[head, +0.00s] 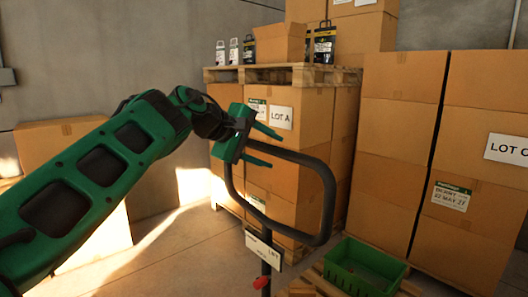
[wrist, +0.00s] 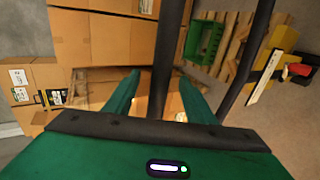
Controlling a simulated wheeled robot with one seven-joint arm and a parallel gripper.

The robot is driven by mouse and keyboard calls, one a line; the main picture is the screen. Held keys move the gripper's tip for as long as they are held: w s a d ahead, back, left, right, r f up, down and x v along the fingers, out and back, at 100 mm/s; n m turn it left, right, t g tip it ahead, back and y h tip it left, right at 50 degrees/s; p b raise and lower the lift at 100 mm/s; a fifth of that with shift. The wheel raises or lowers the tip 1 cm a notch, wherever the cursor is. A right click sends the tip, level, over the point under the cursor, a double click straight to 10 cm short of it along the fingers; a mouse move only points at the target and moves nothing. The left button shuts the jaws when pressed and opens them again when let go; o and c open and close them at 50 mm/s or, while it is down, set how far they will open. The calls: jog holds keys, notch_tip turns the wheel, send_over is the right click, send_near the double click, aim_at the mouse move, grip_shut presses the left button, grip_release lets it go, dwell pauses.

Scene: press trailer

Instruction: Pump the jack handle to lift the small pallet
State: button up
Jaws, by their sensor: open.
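The black loop-shaped jack handle (head: 328,200) stands upright in front of the cartons in the head view. Its LIFT sign (head: 263,249) and a red part (head: 260,282) sit below the loop. My green gripper (head: 266,147) is open at the loop's upper left corner. In the wrist view, a bar of the handle (wrist: 163,60) runs between my spread fingers (wrist: 158,98); no grip on it shows. The yellow jack body (wrist: 285,42) is at the right there. The small pallet (head: 408,288) lies on the floor at lower right, bearing a green crate (head: 335,278).
A tall carton stack marked LOT A (head: 315,115) stands close behind the handle, topped by a wooden pallet (head: 290,76) with a box and several lanterns. More cartons (head: 400,130) fill the right side. Open floor (head: 165,245) lies at lower left.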

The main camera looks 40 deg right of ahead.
jog(key=shift+a, duration=0.1)
jog(key=v, duration=0.9)
jog(key=shift+s, duration=0.15)
dwell(0.4)
